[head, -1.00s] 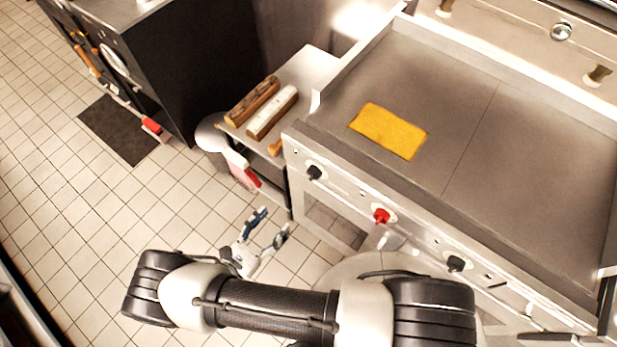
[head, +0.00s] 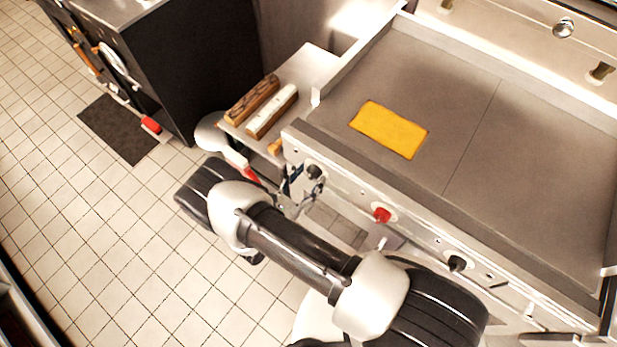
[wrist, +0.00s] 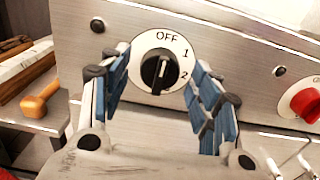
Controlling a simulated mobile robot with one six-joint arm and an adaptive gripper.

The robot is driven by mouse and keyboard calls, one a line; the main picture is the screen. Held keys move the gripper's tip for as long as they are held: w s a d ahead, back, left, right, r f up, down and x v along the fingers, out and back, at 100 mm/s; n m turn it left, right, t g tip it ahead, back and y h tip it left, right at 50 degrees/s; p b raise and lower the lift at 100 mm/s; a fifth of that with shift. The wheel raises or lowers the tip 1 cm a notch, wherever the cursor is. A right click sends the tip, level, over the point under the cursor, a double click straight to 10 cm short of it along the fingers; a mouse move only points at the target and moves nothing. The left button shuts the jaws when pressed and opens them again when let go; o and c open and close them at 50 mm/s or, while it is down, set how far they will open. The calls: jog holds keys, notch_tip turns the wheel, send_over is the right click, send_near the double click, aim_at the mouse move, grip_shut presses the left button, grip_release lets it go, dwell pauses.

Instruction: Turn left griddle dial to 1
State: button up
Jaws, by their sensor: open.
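The left griddle dial (head: 315,171) is a black knob at the left end of the griddle's front panel. In the wrist view the dial (wrist: 158,72) sits on a round white plate marked OFF, 1 and 2. Its white line points up, near OFF, rather than at 1. My gripper (wrist: 160,65) is open, with one blue-padded finger on each side of the dial. No contact with the knob is visible. In the head view my gripper (head: 299,184) is at the panel by this dial, partly hidden by my arm.
A red knob (head: 382,215) and another black dial (head: 457,263) lie further right on the panel. A yellow cloth (head: 388,130) lies on the griddle top (head: 470,110). A side shelf (head: 310,68) at left holds wooden-backed blocks and a wooden-handled tool. Tiled floor is open at left.

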jog(key=shift+w+d, duration=0.1)
jog(key=c, duration=1.1)
